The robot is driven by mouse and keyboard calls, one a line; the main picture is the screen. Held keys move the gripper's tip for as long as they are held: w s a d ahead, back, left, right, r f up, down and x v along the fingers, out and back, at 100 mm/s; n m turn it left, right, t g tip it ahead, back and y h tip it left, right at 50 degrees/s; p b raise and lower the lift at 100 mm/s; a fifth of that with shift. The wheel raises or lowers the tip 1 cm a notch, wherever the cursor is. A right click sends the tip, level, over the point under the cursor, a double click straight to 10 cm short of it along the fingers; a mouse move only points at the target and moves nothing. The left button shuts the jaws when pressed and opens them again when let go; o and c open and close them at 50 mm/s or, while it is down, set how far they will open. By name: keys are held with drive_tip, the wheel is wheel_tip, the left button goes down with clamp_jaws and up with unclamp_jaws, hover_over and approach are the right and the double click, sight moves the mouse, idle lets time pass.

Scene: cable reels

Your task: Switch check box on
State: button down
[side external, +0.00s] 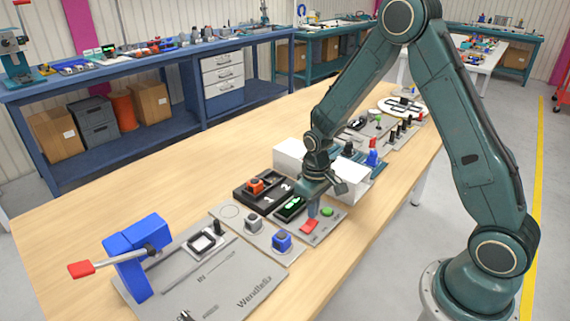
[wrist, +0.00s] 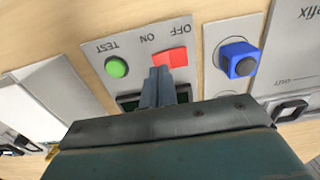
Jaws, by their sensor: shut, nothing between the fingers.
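The check box (side external: 325,229) is a grey panel on the wooden table, also seen in the wrist view (wrist: 92,43). It carries a red rocker switch (side external: 309,227), a green TEST button (side external: 327,211) and a dark display (side external: 290,208) with green showing on it. In the wrist view the red switch (wrist: 172,56) lies beside the ON and OFF lettering, which reads upside down. My gripper (wrist: 160,71) is shut and empty, pointing down, its fingertips right at the switch's edge. I cannot tell whether they touch it. The fingers hide part of the switch and display.
A panel with a blue block (side external: 282,241) and a grey block (side external: 253,223) stands beside the check box. A black tray with an orange-red block (side external: 256,186) and white boxes (side external: 290,155) are close behind. A blue clamp (side external: 140,255) stands at the left.

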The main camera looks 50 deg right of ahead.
sight(312, 220)
drive_tip(key=shift+f, duration=1.05)
idle(0.4)
drive_tip(key=shift+r, duration=3.6)
